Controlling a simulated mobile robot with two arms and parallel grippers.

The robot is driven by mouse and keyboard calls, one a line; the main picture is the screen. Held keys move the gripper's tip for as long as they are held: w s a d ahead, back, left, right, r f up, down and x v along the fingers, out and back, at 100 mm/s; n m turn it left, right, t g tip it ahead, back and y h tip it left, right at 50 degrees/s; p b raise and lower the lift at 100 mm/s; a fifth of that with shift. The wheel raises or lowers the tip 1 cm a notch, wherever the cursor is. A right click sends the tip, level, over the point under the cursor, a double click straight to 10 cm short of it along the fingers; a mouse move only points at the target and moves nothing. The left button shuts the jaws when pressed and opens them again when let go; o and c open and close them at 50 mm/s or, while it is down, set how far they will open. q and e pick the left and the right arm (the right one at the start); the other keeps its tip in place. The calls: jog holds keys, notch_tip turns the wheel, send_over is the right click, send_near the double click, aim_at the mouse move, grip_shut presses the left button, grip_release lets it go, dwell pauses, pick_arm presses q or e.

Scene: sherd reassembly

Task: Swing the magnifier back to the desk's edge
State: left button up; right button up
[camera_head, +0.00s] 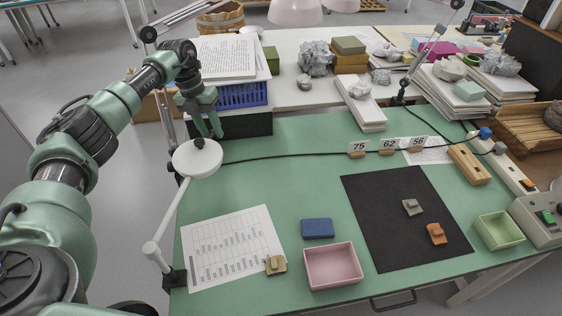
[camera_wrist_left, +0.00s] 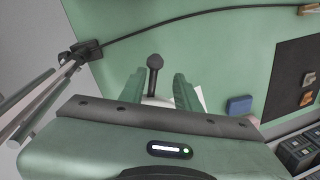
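The magnifier (camera_head: 195,160) has a round white head with a dark knob (camera_head: 199,142) on top. Its white arm (camera_head: 176,210) runs down to a black clamp (camera_head: 174,278) at the desk's left front edge. The head lies over the green desk's left side. My left gripper (camera_head: 210,132) points down at the knob from behind. In the left wrist view, the knob (camera_wrist_left: 155,62) stands between the gripper's two green fingers (camera_wrist_left: 158,88), with gaps on both sides. The fingers are apart. The magnifier's head is mostly hidden there. My right gripper is not in view.
A printed sheet (camera_head: 235,245), blue block (camera_head: 317,228) and pink tray (camera_head: 333,280) lie at the front. A black mat (camera_head: 385,235) holds two sherds. A blue crate (camera_head: 240,96) stands behind the magnifier. A black cable (camera_head: 290,156) crosses the desk.

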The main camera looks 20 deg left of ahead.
pick_arm(q)
jog(key=s+d+m+p, duration=0.2)
jog(key=d+m, duration=0.2)
jog(key=d, duration=1)
jog(key=s+d+m+g+p, duration=0.1)
jog(key=d+m, duration=0.4)
jog(key=d, duration=0.9)
jog(key=shift+s+d+g+p, duration=0.35)
jog(key=shift+s+p, duration=0.45)
jog(key=shift+s, duration=0.3)
